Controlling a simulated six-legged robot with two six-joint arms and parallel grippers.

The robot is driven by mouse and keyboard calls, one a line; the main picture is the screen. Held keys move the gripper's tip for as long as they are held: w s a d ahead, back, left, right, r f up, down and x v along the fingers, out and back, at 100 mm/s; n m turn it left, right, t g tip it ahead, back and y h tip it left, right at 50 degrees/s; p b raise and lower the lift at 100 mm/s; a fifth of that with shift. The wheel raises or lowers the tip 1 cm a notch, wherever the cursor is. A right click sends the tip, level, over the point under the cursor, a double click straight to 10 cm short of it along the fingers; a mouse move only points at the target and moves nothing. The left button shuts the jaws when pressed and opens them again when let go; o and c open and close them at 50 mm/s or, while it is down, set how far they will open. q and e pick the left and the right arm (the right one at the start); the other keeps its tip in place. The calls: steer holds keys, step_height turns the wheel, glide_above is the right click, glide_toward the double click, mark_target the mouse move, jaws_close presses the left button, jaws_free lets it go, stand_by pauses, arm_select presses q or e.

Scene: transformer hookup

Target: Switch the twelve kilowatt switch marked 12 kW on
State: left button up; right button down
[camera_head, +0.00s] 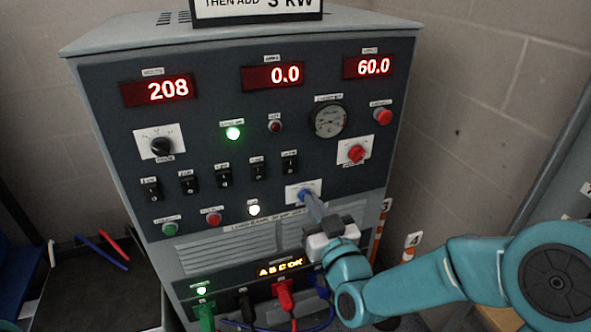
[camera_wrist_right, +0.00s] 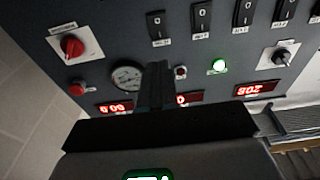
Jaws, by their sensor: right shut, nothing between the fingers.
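A row of black rocker switches crosses the middle of the grey panel (camera_head: 110,120). The rightmost rocker (camera_head: 289,163) shows in the wrist view (camera_wrist_right: 155,28) too, inverted there. The labels are too small to read, so I cannot tell surely which rocker is marked 12 kW, nor its setting. My right gripper (camera_head: 309,201) is shut and empty, below and slightly right of the rightmost rocker in the head view. In the wrist view the closed fingers (camera_wrist_right: 157,68) stand before the panel. My left gripper is not in view.
Displays read 208 (camera_head: 168,90), 0.0 (camera_head: 285,75) and 60.0 (camera_head: 372,67). A green lamp (camera_head: 233,133) and a white lamp (camera_head: 254,210) are lit. Red knob (camera_head: 356,152) and red button (camera_head: 382,116) stick out at right. Coloured plugs (camera_head: 284,293) sit below.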

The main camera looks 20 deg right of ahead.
mark_target(291, 162)
steer(key=w, duration=0.3)
steer(key=w+r+p, duration=0.1)
steer(key=w, duration=0.7)
steer(key=shift+a+r+p, duration=0.15)
steer(key=shift+a+p, duration=0.05)
steer(key=shift+p, duration=0.1)
steer(key=shift+w+b, duration=0.1)
steer(key=shift+b, duration=0.25)
steer(key=shift+r, duration=0.1)
